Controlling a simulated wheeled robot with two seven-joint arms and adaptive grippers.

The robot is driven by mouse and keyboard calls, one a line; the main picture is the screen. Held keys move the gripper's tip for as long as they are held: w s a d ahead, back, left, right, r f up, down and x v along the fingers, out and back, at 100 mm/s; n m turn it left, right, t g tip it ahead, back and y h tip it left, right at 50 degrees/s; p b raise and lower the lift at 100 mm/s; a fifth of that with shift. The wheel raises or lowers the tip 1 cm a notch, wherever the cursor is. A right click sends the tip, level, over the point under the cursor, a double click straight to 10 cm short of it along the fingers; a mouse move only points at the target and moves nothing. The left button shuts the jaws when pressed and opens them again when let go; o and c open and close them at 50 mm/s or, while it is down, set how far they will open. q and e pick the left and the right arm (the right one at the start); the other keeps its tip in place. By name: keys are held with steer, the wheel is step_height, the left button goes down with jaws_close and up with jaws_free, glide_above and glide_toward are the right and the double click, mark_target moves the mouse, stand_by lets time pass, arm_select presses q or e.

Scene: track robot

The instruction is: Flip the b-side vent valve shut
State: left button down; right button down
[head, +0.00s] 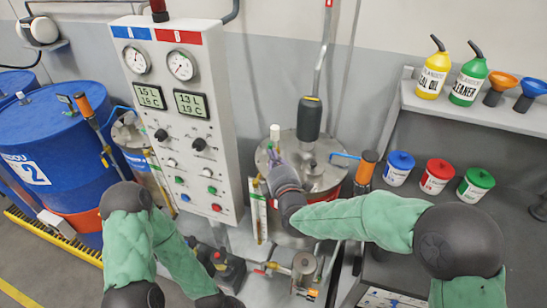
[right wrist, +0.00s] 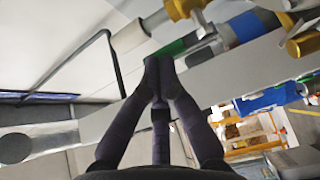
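The control cabinet (head: 180,120) has a blue-marked side and a red B-marked side (head: 182,37). My left gripper (head: 222,301) is mostly cut off at the bottom edge.
A black-capped column (head: 309,120) and an orange-topped handle (head: 367,165) stand close to my right forearm. Blue (head: 399,168), red (head: 437,176) and green (head: 475,184) tubs sit at right, below a shelf (head: 480,112) with bottles and funnels. Blue drums (head: 45,140) stand at left.

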stand_by(0.4)
arm_select(q)
steer(key=shift+p+v, duration=0.75)
arm_select(e)
steer(key=shift+w+a+r+n, duration=0.1)
steer(key=shift+a+r+n, duration=0.1)
steer(key=shift+n, duration=0.1)
arm_select(q)
steer(key=shift+d+r, duration=0.1)
steer(key=shift+r, duration=0.1)
